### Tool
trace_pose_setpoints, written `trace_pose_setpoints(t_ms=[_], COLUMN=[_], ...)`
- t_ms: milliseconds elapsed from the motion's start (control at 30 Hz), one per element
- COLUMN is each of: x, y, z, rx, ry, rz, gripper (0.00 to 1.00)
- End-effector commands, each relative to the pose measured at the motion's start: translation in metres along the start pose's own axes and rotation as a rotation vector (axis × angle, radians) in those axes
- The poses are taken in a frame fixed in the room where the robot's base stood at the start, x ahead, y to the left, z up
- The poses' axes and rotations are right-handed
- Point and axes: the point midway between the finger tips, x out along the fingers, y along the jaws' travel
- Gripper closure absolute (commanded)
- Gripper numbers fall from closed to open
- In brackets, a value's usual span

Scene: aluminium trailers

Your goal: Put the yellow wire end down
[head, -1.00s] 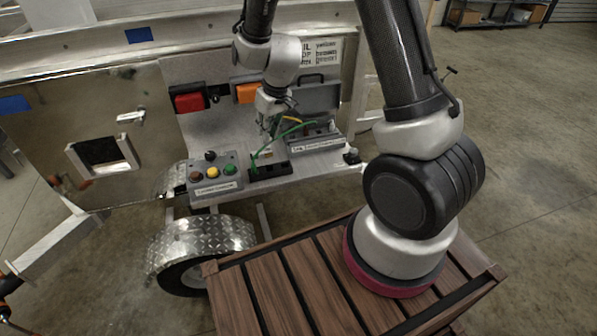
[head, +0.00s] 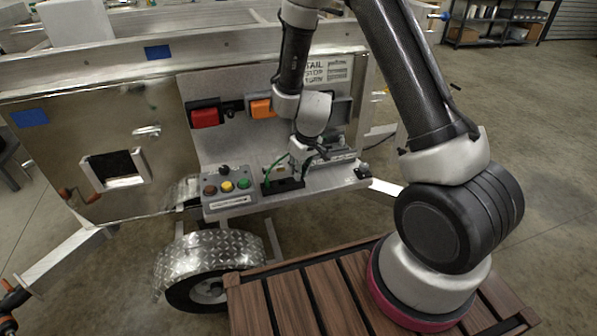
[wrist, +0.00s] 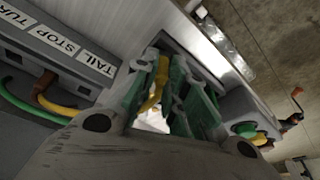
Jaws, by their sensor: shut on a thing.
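In the wrist view, a short length of yellow wire (wrist: 157,88) shows between the greenish fingers of my gripper (wrist: 172,92), which is shut on it. The wire end's tip is not clear. Another stretch of yellow wire (wrist: 58,106) leaves the grey box labelled TURN, STOP and TAIL (wrist: 62,48), beside a green wire (wrist: 22,108). In the head view, my gripper (head: 299,166) is low over the shelf, just above and right of a black block (head: 284,187). The yellow wire is too small to make out there.
A control box (head: 227,194) with coloured buttons stands left of the black block. A green wire (head: 275,170) rises from the block close to my gripper. Red (head: 205,117) and orange (head: 262,108) lamps are on the panel behind. A wheel fender (head: 210,258) is below.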

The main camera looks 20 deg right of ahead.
Motion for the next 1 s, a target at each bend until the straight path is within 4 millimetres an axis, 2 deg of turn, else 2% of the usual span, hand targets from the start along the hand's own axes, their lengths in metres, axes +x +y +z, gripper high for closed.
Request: trace_pose_setpoints(t_ms=[100, 433, 467, 567, 867, 1000], x=[0.008, 0.011, 0.011, 0.010, 0.010, 0.001], y=[0.000, 0.000, 0.000, 0.000, 0.000, 0.000], z=[0.002, 0.003, 0.003, 0.003, 0.003, 0.002], rx=[0.000, 0.000, 0.000, 0.000, 0.000, -0.001], ry=[-0.001, 0.000, 0.000, 0.000, 0.000, 0.002], rz=[0.000, 0.000, 0.000, 0.000, 0.000, 0.000], gripper=[0.99, 0.99, 0.83, 0.65, 0.65, 0.65])
